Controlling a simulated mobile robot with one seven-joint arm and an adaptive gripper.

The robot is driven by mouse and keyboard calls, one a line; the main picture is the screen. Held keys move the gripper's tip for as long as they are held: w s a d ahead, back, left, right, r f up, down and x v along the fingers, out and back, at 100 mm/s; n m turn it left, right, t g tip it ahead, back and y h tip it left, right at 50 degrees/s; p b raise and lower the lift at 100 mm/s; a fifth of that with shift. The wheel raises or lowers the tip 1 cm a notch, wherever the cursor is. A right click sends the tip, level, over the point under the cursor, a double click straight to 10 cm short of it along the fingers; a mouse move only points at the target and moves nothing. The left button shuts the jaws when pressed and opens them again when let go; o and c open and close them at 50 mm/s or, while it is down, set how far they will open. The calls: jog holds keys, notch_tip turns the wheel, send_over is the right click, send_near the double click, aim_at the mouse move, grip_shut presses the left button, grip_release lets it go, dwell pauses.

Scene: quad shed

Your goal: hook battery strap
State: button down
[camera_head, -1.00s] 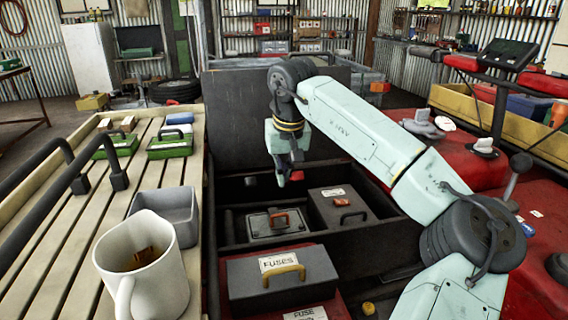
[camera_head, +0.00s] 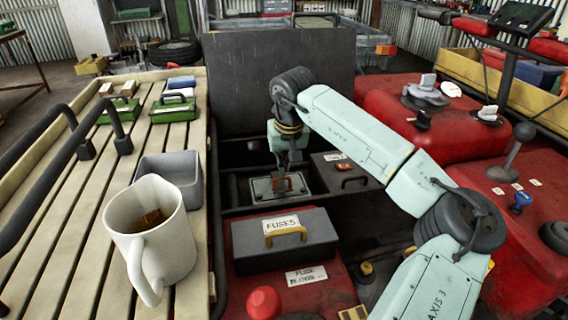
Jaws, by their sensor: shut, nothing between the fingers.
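No separate strap or hook can be made out clearly.
The grey fuse box (camera_head: 318,234) with a yellow handle stands nearer. A slatted rack (camera_head: 75,235) with a white mug (camera_head: 168,258) is at left. The raised dark panel (camera_head: 270,90) stands behind.

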aim_at(285, 179)
jog(key=shift+s+d+f+t+b, duration=0.1)
jog(key=shift+s+f+t+b, duration=0.2)
jog(key=shift+f+b, duration=0.65)
jog(key=s+f+t+b, duration=0.1)
jog(key=b, duration=0.4)
jog(key=shift+d, duration=0.1)
jog(key=shift+s+t+b, duration=0.25)
jog(key=shift+t+b, duration=0.25)
jog(key=shift+b, duration=0.4)
jog(key=shift+y, duration=0.3)
jog(key=shift+r, duration=0.15)
